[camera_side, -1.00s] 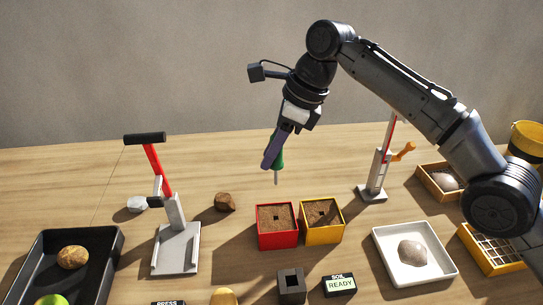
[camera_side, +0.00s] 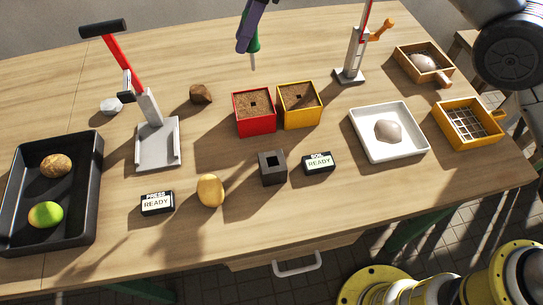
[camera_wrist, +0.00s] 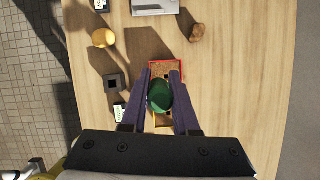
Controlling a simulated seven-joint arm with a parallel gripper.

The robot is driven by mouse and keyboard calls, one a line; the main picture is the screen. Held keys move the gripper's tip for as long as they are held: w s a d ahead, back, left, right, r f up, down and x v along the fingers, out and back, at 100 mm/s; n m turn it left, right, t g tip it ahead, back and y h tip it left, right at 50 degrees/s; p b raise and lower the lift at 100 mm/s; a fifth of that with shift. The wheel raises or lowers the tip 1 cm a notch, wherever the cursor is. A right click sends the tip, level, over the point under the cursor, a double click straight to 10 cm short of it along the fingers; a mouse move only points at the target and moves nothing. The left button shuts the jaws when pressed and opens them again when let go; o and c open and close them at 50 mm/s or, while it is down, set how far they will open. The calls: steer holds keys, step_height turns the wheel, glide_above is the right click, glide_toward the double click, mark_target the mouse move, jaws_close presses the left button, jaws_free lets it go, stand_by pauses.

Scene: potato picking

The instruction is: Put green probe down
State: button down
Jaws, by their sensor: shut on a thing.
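The green probe (camera_side: 254,44) hangs upright in my gripper (camera_side: 248,38), its thin metal tip pointing down. In the wrist view the green handle (camera_wrist: 159,95) sits between the two purple fingers of my gripper (camera_wrist: 162,84), which is shut on it. The probe tip is in the air, above or slightly behind the red soil box (camera_side: 255,124); the exact depth is unclear. A dark block with a square hole (camera_side: 272,168) stands empty in front of the boxes, also in the wrist view (camera_wrist: 113,82).
A yellow soil box (camera_side: 301,116) adjoins the red one. A soil display (camera_side: 319,162) reads READY, as does the press display (camera_side: 157,203). Also present are a yellow potato (camera_side: 210,190), a red-handled press (camera_side: 158,145), a black tray (camera_side: 84,223) and a white tray (camera_side: 409,152).

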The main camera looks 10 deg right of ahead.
steer(key=s+d+f+n+g, duration=0.1)
steer(key=s+d+n, duration=0.1)
steer(key=s+d, duration=0.35)
steer(key=s+d+f+n, duration=0.1)
steer(key=s+d, duration=0.1)
steer(key=s, duration=0.7)
steer(key=s+d+f+n+g, duration=0.1)
steer(key=s+d+f+n, duration=0.1)
steer(key=s+d, duration=0.35)
glide_above(262, 166)
steer(key=d, duration=0.1)
step_height(262, 166, down, 9)
steer(key=shift+w+d+f, duration=0.15)
steer(key=shift+f, duration=1.6)
steer(key=shift+f, duration=0.5)
steer(key=c, duration=0.7)
jaws_free()
steer(key=shift+r, duration=0.1)
